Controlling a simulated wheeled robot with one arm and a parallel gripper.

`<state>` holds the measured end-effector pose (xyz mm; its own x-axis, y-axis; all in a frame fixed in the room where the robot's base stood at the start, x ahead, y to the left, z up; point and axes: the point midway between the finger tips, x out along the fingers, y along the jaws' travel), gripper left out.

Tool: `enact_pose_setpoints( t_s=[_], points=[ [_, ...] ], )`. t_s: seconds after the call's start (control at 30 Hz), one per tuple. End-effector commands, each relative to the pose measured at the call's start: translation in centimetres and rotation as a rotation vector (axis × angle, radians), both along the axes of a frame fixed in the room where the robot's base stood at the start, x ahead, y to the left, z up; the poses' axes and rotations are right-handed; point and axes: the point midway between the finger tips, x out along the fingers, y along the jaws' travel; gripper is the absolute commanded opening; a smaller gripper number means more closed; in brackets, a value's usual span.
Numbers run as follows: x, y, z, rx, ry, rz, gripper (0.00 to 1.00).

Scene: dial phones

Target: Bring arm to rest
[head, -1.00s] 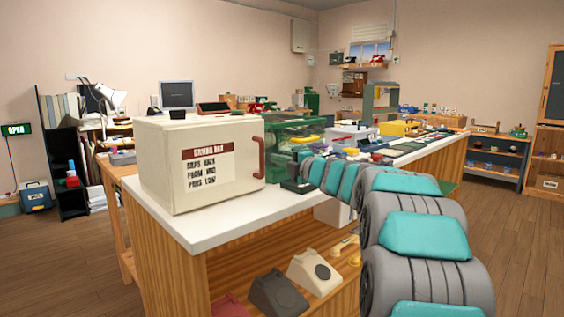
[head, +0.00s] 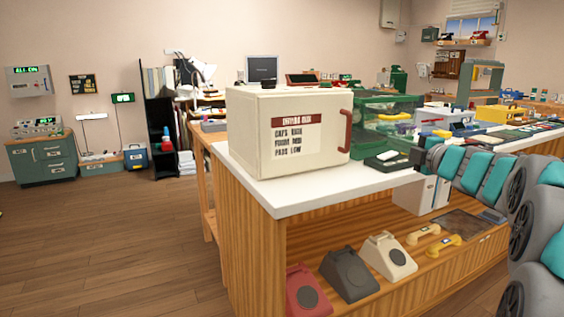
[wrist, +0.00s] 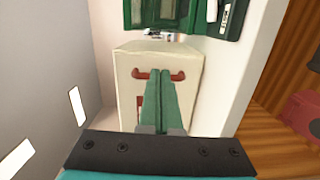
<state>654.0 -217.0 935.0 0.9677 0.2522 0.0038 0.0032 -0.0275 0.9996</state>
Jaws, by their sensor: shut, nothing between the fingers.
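My gripper (wrist: 160,88) shows in the wrist view with its two green fingers together and nothing between them. Its fingers overlap the cream box (wrist: 188,92) with the red handle in that view; I cannot tell any contact. In the head view my arm reaches in from the right edge, over the white counter (head: 290,198). The same cream box (head: 245,140), with a printed label on its front, stands on the counter left of the arm. The fingertips are hard to make out in the head view.
A green clear-sided case (head: 385,118) stands behind the arm's end. Dial phones, one red (head: 308,290), one dark (head: 348,275) and one cream (head: 388,257), sit on the shelf below the counter. The wooden floor (head: 120,235) at left is open.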

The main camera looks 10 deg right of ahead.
Motion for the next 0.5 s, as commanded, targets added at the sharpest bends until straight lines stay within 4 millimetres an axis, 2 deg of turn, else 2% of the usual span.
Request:
enact_pose_setpoints(
  t_s=[0.13,0.27,0.37,0.5],
  points=[
    [0.4,-0.3,0.8,0.112,0.018,-0.154,0.00],
    [-0.6,-1.2,-0.6,0.279,0.083,-0.354,0.00],
    [-2.4,-1.7,-3.2,0.415,0.161,-0.507,0.00],
    [-6.5,-1.0,-8.5,0.599,0.310,-0.709,0.00]
  ],
)
